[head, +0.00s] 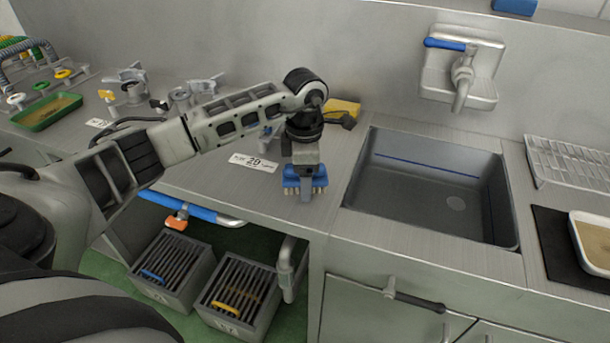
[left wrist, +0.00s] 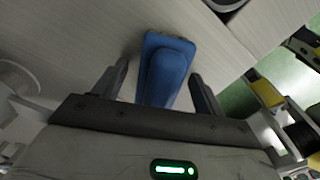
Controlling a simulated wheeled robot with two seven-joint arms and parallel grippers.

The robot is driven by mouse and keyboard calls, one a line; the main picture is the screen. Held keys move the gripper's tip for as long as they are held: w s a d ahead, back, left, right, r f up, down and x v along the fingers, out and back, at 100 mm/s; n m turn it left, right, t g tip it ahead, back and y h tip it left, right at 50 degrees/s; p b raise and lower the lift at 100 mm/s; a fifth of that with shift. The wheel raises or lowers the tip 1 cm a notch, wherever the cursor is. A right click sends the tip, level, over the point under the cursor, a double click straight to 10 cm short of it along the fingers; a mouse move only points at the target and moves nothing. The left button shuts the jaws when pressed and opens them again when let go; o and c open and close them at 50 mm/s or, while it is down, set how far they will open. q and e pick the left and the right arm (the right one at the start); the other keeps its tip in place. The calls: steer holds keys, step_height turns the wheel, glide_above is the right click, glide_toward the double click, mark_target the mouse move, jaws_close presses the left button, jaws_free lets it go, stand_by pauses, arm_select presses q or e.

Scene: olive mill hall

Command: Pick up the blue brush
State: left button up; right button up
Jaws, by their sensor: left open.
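The blue brush (head: 291,182) lies on the steel counter (head: 222,180) near its front edge, left of the sink, with pale bristles showing along its sides. My left gripper (head: 305,184) points straight down over it and hides part of it in the head view. In the left wrist view, the blue brush (left wrist: 166,68) shows between the two dark fingers of my left gripper (left wrist: 160,70), with a gap on each side. The fingers are open and nothing is gripped. My right gripper is not in view.
The sink basin (head: 430,190) is right of the brush, with a tap (head: 463,75) above. A yellow sponge-like block (head: 343,107) lies behind the arm. A label card (head: 253,162) lies to the left. Slatted crates (head: 238,297) stand below the counter.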

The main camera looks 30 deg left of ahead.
arm_select(q)
steer(key=c, duration=1.2)
steer(key=shift+r, duration=0.1)
steer(key=shift+r, duration=0.25)
step_height(320, 180, up, 2)
steer(key=shift+w+r+b, duration=0.1)
steer(key=shift+r+b, duration=0.15)
steer(key=shift+b, duration=0.4)
steer(key=s+d+r, duration=0.1)
steer(key=s+r, duration=0.2)
steer(key=s, duration=0.1)
steer(key=s+d+r+b, duration=0.1)
steer(key=s+d+r, duration=0.1)
steer(key=s, duration=0.3)
steer(key=s+d+r, duration=0.1)
steer(key=s+r, duration=0.3)
steer(key=r, duration=0.1)
steer(key=shift+s+d, duration=0.25)
steer(key=shift+d, duration=0.05)
steer(key=shift+f, duration=0.1)
